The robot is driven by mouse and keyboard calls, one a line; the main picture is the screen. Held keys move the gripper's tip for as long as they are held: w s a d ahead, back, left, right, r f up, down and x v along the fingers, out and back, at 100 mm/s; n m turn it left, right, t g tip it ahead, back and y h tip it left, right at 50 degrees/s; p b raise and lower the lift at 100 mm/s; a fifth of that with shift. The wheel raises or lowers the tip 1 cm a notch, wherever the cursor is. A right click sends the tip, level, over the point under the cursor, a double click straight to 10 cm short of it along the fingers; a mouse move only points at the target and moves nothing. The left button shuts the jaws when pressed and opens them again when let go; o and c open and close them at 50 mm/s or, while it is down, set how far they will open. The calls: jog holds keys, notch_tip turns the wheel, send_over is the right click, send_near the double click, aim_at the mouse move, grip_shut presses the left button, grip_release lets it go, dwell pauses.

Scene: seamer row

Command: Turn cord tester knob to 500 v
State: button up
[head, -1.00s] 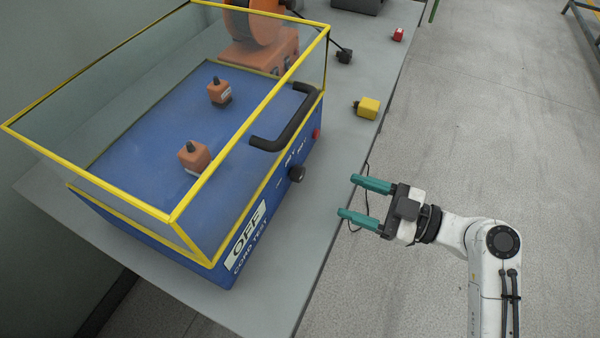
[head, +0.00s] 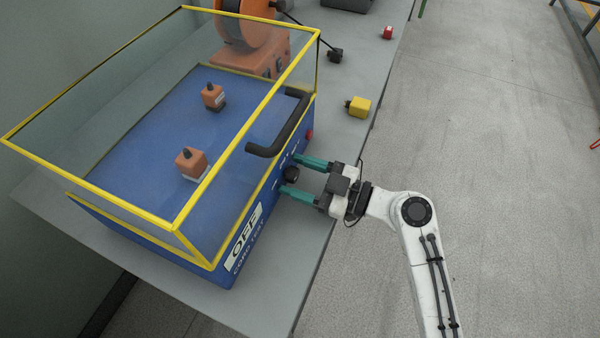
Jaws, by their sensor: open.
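The cord tester (head: 150,232) is a blue box with a clear, yellow-edged cover and a black handle (head: 281,130). Its front carries an "OFF" sign (head: 246,232) and a round black knob (head: 291,174). My gripper (head: 292,174) is at the front face with its two teal fingers open. One finger lies on each side of the knob in the picture. I cannot tell whether either finger touches it. The knob's setting and the small marks beside it are too small or hidden to read.
Two orange plug blocks (head: 213,97) (head: 191,163) stand under the cover. A red button (head: 309,135) is on the front face. A yellow block (head: 358,107), a black plug (head: 335,56) and a red block (head: 388,33) lie on the grey bench (head: 345,140). An orange reel (head: 247,25) stands behind.

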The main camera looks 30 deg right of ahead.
jog(key=c, duration=1)
jog(key=shift+c, duration=0.2)
